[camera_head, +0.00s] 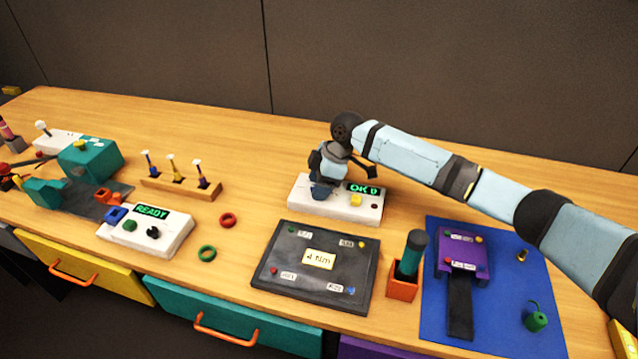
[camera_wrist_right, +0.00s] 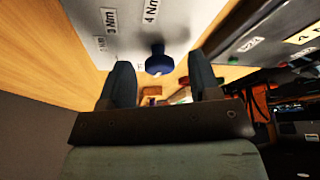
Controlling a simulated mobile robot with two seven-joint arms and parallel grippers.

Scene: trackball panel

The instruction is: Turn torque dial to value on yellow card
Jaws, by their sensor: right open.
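The white torque panel (camera_head: 370,213) stands at the back middle of the table, with a green-lit display (camera_head: 363,189) and a yellow button (camera_head: 355,200). My right gripper (camera_head: 322,183) is over its left part and hides most of the dial there. In the right wrist view the torque dial is a dark blue knob (camera_wrist_right: 158,62), near the labels 3 Nm and 4 Nm. My right gripper (camera_wrist_right: 162,75) is open, its fingers on either side of the knob; I cannot tell whether they touch it. The dial's pointer setting is not readable. The yellow card (camera_head: 319,259) reads 4 Nm.
The card lies on a dark board (camera_head: 290,298) in front of the panel. An orange holder (camera_head: 403,288) with a green-topped tool stands right of the board. A blue mat (camera_head: 490,325) with a purple block is further right. A white READY box (camera_head: 172,240) is left.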

